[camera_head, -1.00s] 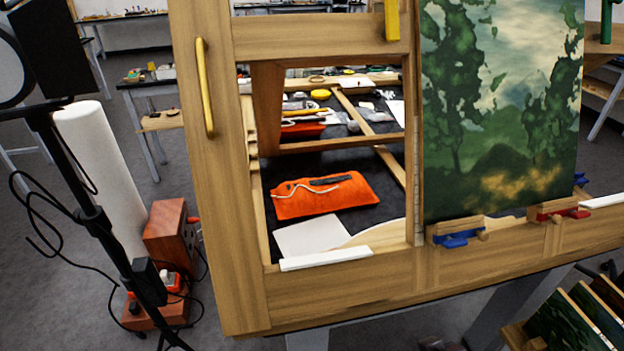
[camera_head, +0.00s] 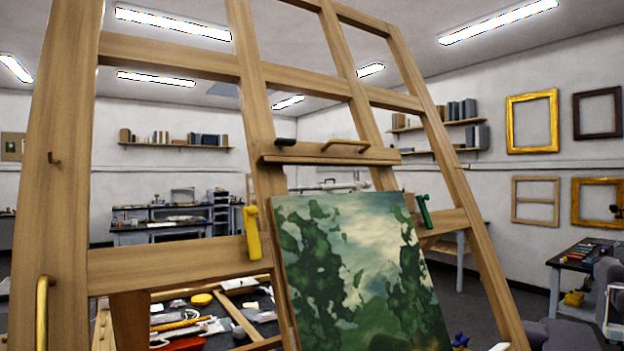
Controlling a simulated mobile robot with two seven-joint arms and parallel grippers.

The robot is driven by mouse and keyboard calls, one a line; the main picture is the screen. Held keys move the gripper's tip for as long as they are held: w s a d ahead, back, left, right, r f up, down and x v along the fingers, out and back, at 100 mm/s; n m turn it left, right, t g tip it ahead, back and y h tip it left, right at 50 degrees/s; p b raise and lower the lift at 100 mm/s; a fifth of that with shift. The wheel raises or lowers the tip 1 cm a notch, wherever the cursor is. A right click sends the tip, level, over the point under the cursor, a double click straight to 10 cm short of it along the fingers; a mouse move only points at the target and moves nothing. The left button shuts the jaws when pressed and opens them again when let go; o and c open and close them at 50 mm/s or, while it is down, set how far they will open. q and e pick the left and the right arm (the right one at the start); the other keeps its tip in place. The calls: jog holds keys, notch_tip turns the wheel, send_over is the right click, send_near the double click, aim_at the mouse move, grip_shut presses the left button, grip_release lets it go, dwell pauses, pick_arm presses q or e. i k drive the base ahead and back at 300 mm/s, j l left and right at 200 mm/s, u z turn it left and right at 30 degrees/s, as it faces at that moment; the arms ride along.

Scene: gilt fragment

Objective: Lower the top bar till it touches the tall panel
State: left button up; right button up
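The top bar (camera_head: 330,154) is a wooden crosspiece on the big wooden easel frame, with a brass handle (camera_head: 346,145) and a dark knob (camera_head: 285,142) on it. The tall panel (camera_head: 360,270) is a green and pale landscape painting that leans on the easel below the bar. A gap shows between the bar's underside and the panel's top edge. A yellow clamp lever (camera_head: 252,232) is left of the panel and a green one (camera_head: 423,211) is right of it. Neither of my grippers is in view.
The easel's wide left post (camera_head: 55,170) carries a brass handle (camera_head: 43,310). A work table with tools (camera_head: 200,320) shows through the frame. A side table (camera_head: 580,262) and grey seating stand at the right.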

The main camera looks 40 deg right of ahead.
aim_at(335, 152)
jog(key=k+l+z, duration=0.1)
jog(key=z, duration=0.25)
jog(key=k+l+z, duration=0.1)
jog(key=l+z, duration=0.4)
jog(key=z, duration=0.25)
jog(key=i+j+z, duration=0.1)
jog(key=z, duration=0.6)
